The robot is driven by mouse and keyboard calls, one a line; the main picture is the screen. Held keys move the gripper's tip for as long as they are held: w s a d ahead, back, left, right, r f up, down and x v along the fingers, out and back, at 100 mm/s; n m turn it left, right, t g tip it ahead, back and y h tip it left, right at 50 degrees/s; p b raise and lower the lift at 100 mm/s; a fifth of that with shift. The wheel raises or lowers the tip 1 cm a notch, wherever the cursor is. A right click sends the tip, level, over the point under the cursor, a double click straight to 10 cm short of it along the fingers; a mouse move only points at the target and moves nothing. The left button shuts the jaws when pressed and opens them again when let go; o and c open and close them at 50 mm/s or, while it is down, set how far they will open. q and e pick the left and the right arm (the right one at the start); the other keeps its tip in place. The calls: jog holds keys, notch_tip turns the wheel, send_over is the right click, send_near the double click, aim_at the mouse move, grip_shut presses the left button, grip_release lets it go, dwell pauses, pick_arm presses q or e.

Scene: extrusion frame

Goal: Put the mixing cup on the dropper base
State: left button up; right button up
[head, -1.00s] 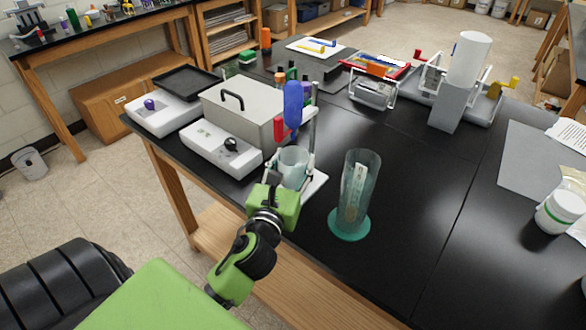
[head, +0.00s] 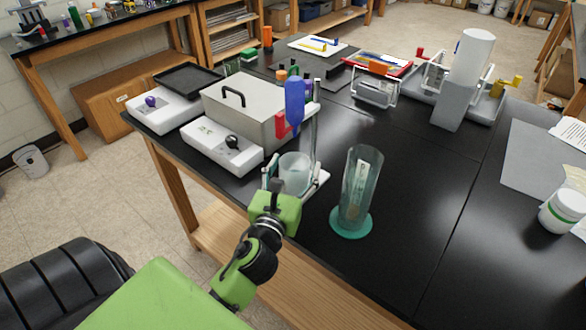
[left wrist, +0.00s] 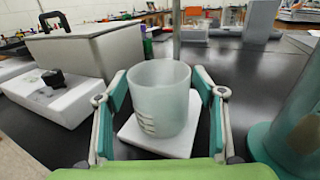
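The mixing cup (head: 295,174) is pale, frosted and upright. In the left wrist view the cup (left wrist: 158,98) stands between the teal finger pads, with the pad ends at its sides. The dropper base (head: 319,182) is a white plate beneath the cup, with an upright post and a blue dropper (head: 294,100) above. The plate (left wrist: 180,149) also shows under the cup in the left wrist view. I cannot tell whether the cup's bottom touches it. My right gripper is out of view.
A tall clear cylinder (head: 361,185) on a green foot stands close right of the dropper base. A grey lidded box (head: 245,105) and a white device with a black knob (head: 214,146) are to the left.

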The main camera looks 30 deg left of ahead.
pick_arm(q)
jog(key=shift+s+r, duration=0.1)
jog(key=shift+r, duration=0.05)
jog(key=b+v, duration=0.3)
jog(key=v, duration=0.8)
jog(key=shift+s+d+r, duration=0.1)
jog(key=shift+s+d, duration=0.05)
jog(key=shift+s, duration=0.2)
